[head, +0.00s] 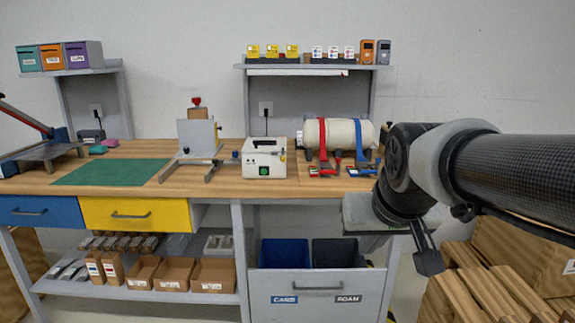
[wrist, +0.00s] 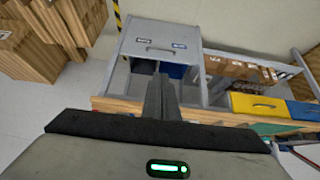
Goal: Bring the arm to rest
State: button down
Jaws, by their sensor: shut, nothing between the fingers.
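My arm comes in from the right side of the head view. My gripper (head: 429,262) hangs in front of the right end of the workbench, pointing down. In the wrist view its two fingers (wrist: 160,82) are together with nothing between them. The fingers look clear of the bench and the grey drawer front. Part of the bench's right end is hidden behind my arm.
The workbench (head: 225,177) carries a white device (head: 264,158), a green mat (head: 113,172) and a strapped roll (head: 338,134). A bin drawer (head: 318,286) is below. Wooden crates (head: 480,295) stand at the lower right, under my arm. Floor (wrist: 95,90) shows in the wrist view.

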jog(key=s+f+g, duration=0.1)
jog(key=s+f, duration=0.3)
jog(key=s, duration=1)
notch_tip(320, 180, up, 27)
jog(key=p, duration=2.8)
jog(key=shift+w, duration=0.3)
jog(key=shift+r, duration=0.1)
